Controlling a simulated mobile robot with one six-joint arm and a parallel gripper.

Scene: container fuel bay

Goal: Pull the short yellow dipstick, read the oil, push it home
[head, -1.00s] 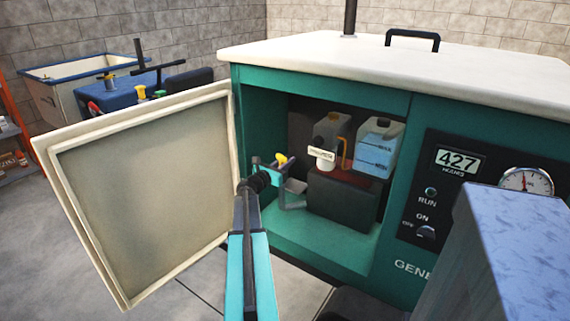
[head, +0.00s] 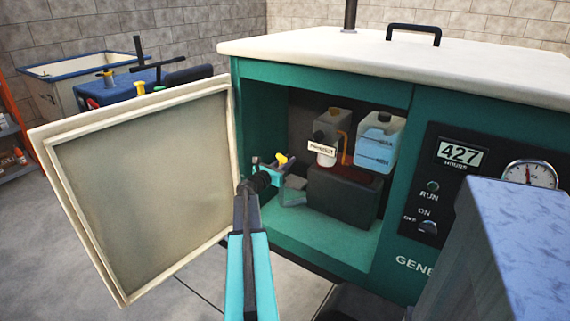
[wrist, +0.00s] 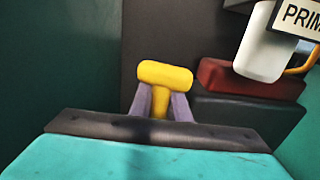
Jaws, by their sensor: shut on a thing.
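The short yellow dipstick (head: 281,159) shows as a small yellow handle at the end of my arm, inside the open generator bay. In the wrist view its yellow T-shaped handle (wrist: 165,74) stands between the two grey fingers of my gripper (wrist: 160,103). My gripper (head: 284,170) is shut on the handle's stem, just below the crossbar. The rod below the handle and its tube are hidden behind my gripper, so I cannot tell how far it is in or out.
The cream door (head: 140,190) stands open left of my arm. Right of my gripper are a dark engine block (head: 343,200), a white filter with a label (head: 322,150) and a translucent blue-filled bottle (head: 378,143). The bay floor (head: 330,238) is clear in front.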

